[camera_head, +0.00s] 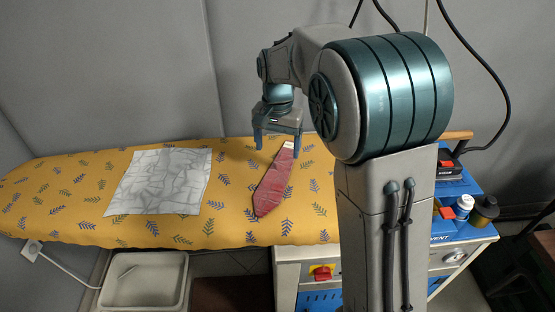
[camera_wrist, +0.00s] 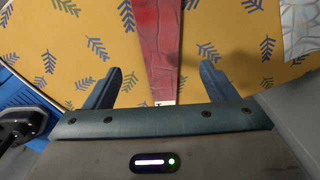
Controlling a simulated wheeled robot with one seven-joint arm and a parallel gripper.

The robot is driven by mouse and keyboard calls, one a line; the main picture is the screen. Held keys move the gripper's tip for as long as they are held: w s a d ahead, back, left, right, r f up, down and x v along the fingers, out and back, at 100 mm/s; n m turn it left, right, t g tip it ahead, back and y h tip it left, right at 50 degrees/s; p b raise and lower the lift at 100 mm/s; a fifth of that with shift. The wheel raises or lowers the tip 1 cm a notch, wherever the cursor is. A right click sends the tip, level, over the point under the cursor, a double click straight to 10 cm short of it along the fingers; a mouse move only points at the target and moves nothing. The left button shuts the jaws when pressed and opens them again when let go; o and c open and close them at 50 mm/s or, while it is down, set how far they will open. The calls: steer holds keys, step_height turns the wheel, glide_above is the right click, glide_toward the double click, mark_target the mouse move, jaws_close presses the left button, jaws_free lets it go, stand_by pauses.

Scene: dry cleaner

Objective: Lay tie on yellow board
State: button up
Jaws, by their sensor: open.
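A red tie (camera_head: 273,188) lies flat on the yellow board (camera_head: 232,190), which is patterned with blue leaves. The tie's wide pointed end is toward the front and its narrow end with a pale tag is toward the back. My gripper (camera_head: 276,146) is open above the tie's narrow end. In the wrist view the tie (camera_wrist: 160,45) runs between the two spread fingers of my gripper (camera_wrist: 158,82) without either finger touching it. The yellow board (camera_wrist: 215,25) shows on both sides of it.
A crumpled white-grey cloth (camera_head: 162,182) lies on the board to the left of the tie. A pale bin (camera_head: 145,282) stands below the board's front. Bottles (camera_head: 464,207) stand on a blue-topped cabinet at the right. Bare board lies between the cloth and the tie.

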steer(key=s+d+r+n+t, duration=0.1)
steer(key=s+d+r, duration=0.25)
steer(key=s, duration=0.25)
steer(key=s+d+r+n+t, duration=0.1)
steer(key=s+d+r, duration=0.1)
steer(key=s+d, duration=0.3)
steer(key=s+d+f+n, duration=0.1)
steer(key=s+f, duration=0.1)
steer(key=s, duration=0.4)
steer(key=s+d+f+n, duration=0.1)
steer(key=s+f, duration=0.1)
steer(key=s, duration=0.4)
steer(key=shift+s+d+f+t, duration=0.15)
steer(key=shift+d+f+t, duration=0.1)
steer(key=shift+t, duration=0.15)
stand_by(1.2)
